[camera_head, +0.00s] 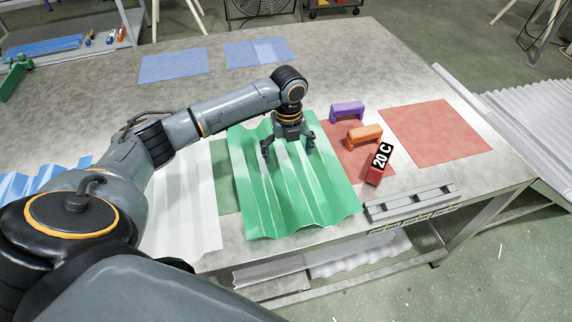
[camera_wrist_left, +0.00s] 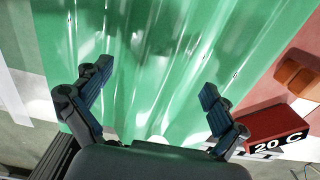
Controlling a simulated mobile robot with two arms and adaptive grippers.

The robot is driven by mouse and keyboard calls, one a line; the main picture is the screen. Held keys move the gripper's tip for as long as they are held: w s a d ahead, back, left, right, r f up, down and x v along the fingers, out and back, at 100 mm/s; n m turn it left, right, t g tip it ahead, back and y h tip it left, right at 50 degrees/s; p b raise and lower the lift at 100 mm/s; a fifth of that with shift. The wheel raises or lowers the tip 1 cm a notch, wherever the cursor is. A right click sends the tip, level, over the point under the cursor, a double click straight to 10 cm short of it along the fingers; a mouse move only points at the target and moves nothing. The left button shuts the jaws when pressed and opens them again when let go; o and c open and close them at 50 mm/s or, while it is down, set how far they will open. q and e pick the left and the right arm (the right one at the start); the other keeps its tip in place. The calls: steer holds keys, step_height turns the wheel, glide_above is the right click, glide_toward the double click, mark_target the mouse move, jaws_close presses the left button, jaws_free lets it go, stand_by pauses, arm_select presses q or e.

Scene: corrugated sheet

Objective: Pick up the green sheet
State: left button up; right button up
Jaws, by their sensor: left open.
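The green sheet (camera_head: 290,200) is corrugated and lies on the metal table, partly over a flat green mat (camera_head: 227,190). In the left wrist view the green sheet (camera_wrist_left: 155,60) fills most of the picture below the fingers. My left gripper (camera_head: 287,146) is open and points down over the upper middle of the sheet. In the left wrist view the left gripper (camera_wrist_left: 155,90) has its fingers spread apart with nothing between them. I cannot tell whether the fingertips touch the sheet. My right gripper does not show.
A purple block (camera_head: 347,109), an orange block (camera_head: 364,134) and a red block labelled "20 C" (camera_head: 376,172) stand right of the sheet. A grey slotted bar (camera_head: 410,204) lies near the front edge. A white sheet (camera_head: 185,210) lies left. Blue mats (camera_head: 174,66) lie behind, with bare table around them.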

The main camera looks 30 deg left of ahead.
mark_target(286, 163)
arm_select(q)
steer(key=f, duration=0.3)
steer(key=shift+s+a+f, duration=0.15)
steer(key=shift+a+f, duration=0.15)
steer(key=shift+f, duration=0.3)
steer(key=c, duration=1.8)
steer(key=shift+o, duration=0.2)
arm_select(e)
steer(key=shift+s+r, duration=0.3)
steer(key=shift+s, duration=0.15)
arm_select(q)
steer(key=shift+r, duration=0.1)
